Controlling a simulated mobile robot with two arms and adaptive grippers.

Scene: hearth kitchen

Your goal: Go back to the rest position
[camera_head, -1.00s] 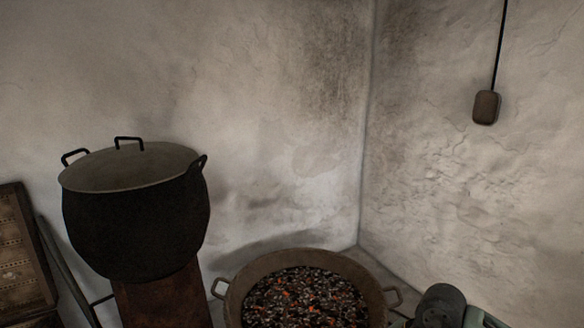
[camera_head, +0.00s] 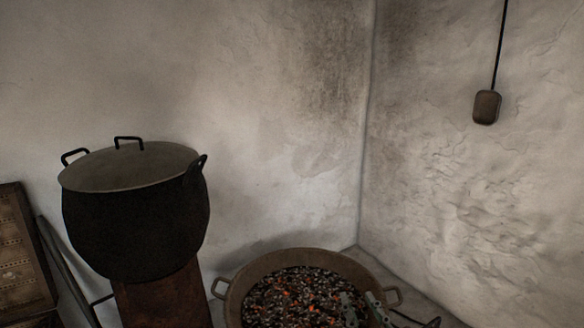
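My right gripper (camera_head: 360,302) shows at the bottom edge of the head view, in front of the right part of the coal pan. Its two fingers stand apart with coals showing between them, and I see nothing held. The rest of my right arm is below the picture. My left gripper is not in view.
A wide round pan (camera_head: 234,300) of glowing coals (camera_head: 285,295) stands at bottom centre. A large black lidded pot (camera_head: 135,230) stands at left on a rusty brown support (camera_head: 165,303). A wooden slatted piece (camera_head: 20,255) is at far left. A brown box (camera_head: 487,107) hangs on the right wall.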

